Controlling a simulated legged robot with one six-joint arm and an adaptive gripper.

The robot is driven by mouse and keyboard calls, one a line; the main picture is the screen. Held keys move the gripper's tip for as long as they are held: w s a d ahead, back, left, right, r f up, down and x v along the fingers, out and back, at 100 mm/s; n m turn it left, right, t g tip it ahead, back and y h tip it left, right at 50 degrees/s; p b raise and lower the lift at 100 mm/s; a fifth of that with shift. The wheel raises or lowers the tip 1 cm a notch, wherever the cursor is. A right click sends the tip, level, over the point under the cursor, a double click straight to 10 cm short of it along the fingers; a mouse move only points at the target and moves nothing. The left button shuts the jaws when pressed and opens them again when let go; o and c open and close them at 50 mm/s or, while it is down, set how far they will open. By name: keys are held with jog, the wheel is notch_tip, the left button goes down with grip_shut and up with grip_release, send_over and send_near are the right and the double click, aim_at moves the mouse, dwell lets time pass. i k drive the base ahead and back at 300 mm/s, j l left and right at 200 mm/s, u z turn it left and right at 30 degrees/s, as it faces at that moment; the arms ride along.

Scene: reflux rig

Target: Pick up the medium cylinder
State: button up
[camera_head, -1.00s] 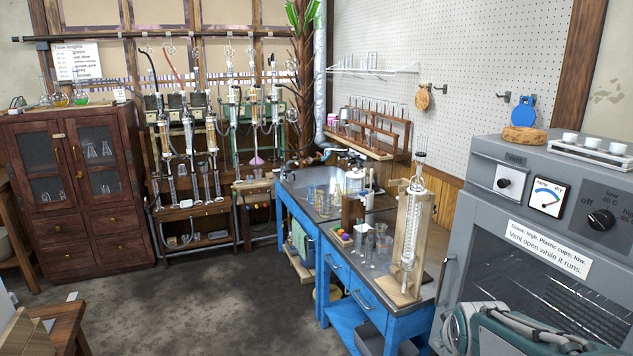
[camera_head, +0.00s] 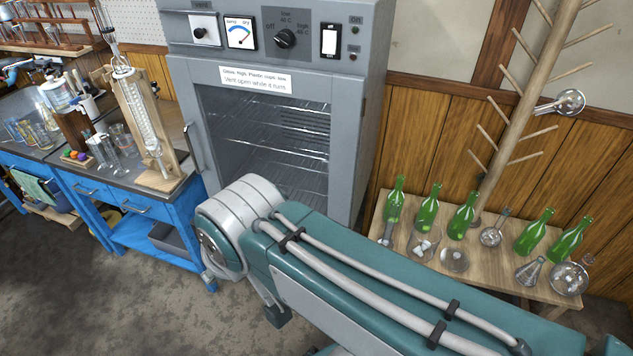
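A few clear glass cylinders (camera_head: 110,155) stand upright on the dark top of the blue bench at the left. They are close together, in front of the wooden stand. I cannot tell for sure which one is the medium cylinder. More tall glassware (camera_head: 22,132) stands further left by the sink. My teal and white arm crosses the lower middle and right of the view. My gripper is not in view.
A grey drying oven with a shut glass door (camera_head: 265,140) stands right of the bench. A wooden stand with coiled glass (camera_head: 147,125) is beside the cylinders. A low wooden table (camera_head: 480,272) holds green bottles (camera_head: 427,210) and flasks. Floor (camera_head: 110,300) is clear at left.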

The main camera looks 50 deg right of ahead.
aim_at(386, 241)
jog(key=z, duration=2.6)
jog(key=i+j+z, duration=0.2)
jog(key=i+l, duration=0.05)
jog(key=i, duration=0.05)
